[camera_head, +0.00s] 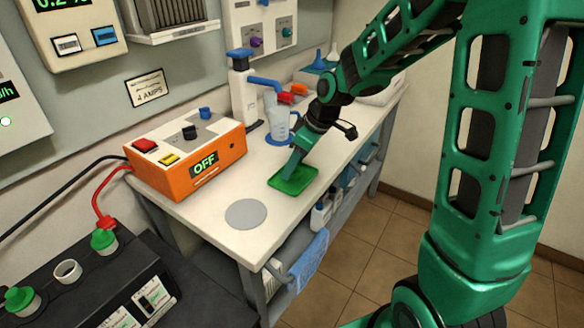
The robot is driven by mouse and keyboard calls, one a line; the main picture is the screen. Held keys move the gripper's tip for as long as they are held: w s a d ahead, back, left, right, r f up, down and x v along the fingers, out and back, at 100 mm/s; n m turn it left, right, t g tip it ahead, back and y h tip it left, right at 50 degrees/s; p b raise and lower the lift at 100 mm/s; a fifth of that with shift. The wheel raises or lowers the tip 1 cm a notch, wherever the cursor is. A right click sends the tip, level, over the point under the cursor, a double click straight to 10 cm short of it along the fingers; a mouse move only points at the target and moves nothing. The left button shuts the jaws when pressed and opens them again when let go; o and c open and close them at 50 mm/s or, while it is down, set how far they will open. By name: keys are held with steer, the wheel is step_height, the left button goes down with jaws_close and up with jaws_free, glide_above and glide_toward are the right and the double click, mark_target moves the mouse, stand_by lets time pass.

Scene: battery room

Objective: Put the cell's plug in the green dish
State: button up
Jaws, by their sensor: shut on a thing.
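The green dish (307,183) lies flat on the white bench top. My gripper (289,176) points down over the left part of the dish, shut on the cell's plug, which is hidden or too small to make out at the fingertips. I cannot tell whether the plug touches the dish. On the dark battery (95,285) at lower left, one cell opening (67,270) is bare, with a pale rim. Green plugs sit on either side of it, one nearer (22,301) and one farther (103,241).
An orange charger (190,155) reading OFF stands left of the dish, and a grey disc (246,214) lies in front. A clear jug (281,125) and white bottle (243,95) stand behind. A red cable (108,190) runs to the battery. Bare bench surrounds the disc.

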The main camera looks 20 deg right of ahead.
steer(key=shift+f, duration=0.45)
steer(key=o, duration=1)
steer(key=shift+f, duration=0.1)
steer(key=v, duration=1.2)
steer(key=s+d+f+m+g+h, duration=0.1)
steer(key=s+d+m, duration=0.3)
steer(key=s, duration=0.5)
steer(key=s+d+f+m+g+h, duration=0.1)
steer(key=s+d+m, duration=0.4)
steer(key=s, duration=0.5)
steer(key=s+d+f+m+g+h, duration=0.1)
steer(key=s+d+m, duration=0.3)
steer(key=s, duration=0.5)
steer(key=shift+s+d+f+m, duration=0.2)
steer(key=shift+d+f+m, duration=0.2)
steer(key=shift+m, duration=0.7)
